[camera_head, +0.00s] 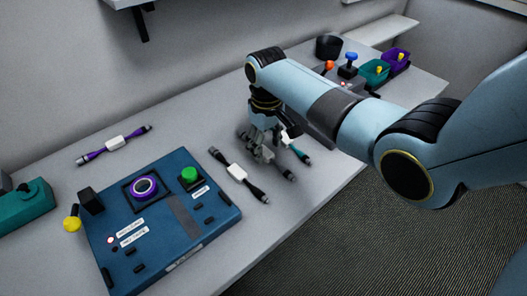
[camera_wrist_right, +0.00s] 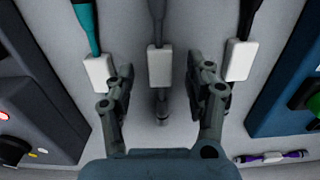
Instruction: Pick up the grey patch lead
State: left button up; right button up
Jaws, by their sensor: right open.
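The grey patch lead (camera_head: 287,173) lies on the table, with its middle hidden behind my right gripper (camera_head: 264,150) in the head view. In the right wrist view the grey lead's box-shaped middle (camera_wrist_right: 160,66) sits between the two fingers of my right gripper (camera_wrist_right: 160,72). The fingers are open, one on each side of it, and I see no contact. How far the fingertips are above the table is hard to tell. My left gripper is not in view.
A black lead (camera_head: 237,172) and a teal lead (camera_head: 299,152) lie close on either side. A purple lead (camera_head: 92,153) lies farther left. A blue panel (camera_head: 150,222) with buttons stands at front left. Green (camera_head: 374,71) and purple (camera_head: 397,61) boxes stand at the far end.

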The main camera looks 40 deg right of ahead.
notch_tip(320, 180, down, 2)
jog(key=shift+f, duration=0.1)
jog(key=shift+c, duration=0.3)
grip_shut()
jog(key=shift+r, duration=0.25)
